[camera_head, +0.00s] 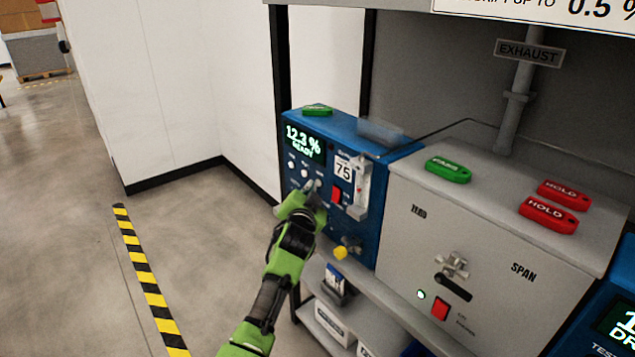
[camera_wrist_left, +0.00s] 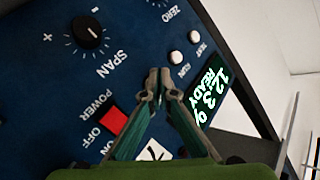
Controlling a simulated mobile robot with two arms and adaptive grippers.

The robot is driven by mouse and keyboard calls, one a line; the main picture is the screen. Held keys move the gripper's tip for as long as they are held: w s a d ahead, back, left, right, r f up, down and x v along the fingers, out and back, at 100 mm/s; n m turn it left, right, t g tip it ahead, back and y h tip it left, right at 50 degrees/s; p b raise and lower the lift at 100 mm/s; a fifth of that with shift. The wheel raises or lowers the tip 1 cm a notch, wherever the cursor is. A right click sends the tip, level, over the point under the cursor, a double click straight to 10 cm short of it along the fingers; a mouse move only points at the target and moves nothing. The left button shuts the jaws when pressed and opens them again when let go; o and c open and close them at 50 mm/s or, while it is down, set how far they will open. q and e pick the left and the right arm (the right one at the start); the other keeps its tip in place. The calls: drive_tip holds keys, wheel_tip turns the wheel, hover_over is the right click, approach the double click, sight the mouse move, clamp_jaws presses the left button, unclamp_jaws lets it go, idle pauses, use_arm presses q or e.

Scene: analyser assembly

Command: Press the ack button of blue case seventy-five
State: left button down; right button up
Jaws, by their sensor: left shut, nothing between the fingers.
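Blue case seventy-five (camera_head: 372,228) stands on the bench at the left end, with a "75" tag (camera_head: 343,171) and a lit display (camera_head: 304,142) reading 12.3 % READY. My left gripper (camera_head: 312,187) is shut and empty, its fingertips at the case front below the display. In the left wrist view, the closed fingertips (camera_wrist_left: 159,74) point at the blue panel, in line with two white buttons (camera_wrist_left: 177,58) (camera_wrist_left: 195,37). No ack label is readable; the spot behind the fingertips is hidden, and I cannot tell whether they touch the panel. My right gripper is not in view.
The panel also has a red power switch (camera_wrist_left: 114,122) and a black span knob (camera_wrist_left: 90,32). A flow tube (camera_head: 360,190) and a yellow knob (camera_head: 340,253) stick out of the case. A grey case (camera_head: 470,235) stands to the right. The floor left is clear.

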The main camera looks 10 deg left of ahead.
use_arm(q)
drive_tip(key=shift+s+a, duration=0.3)
drive_tip(key=shift+s, duration=0.1)
drive_tip(key=shift+p, duration=0.4)
drive_tip(key=s+a+p, duration=0.1)
drive_tip(key=s+p, duration=0.1)
drive_tip(key=s+a+p, duration=0.2)
idle(0.5)
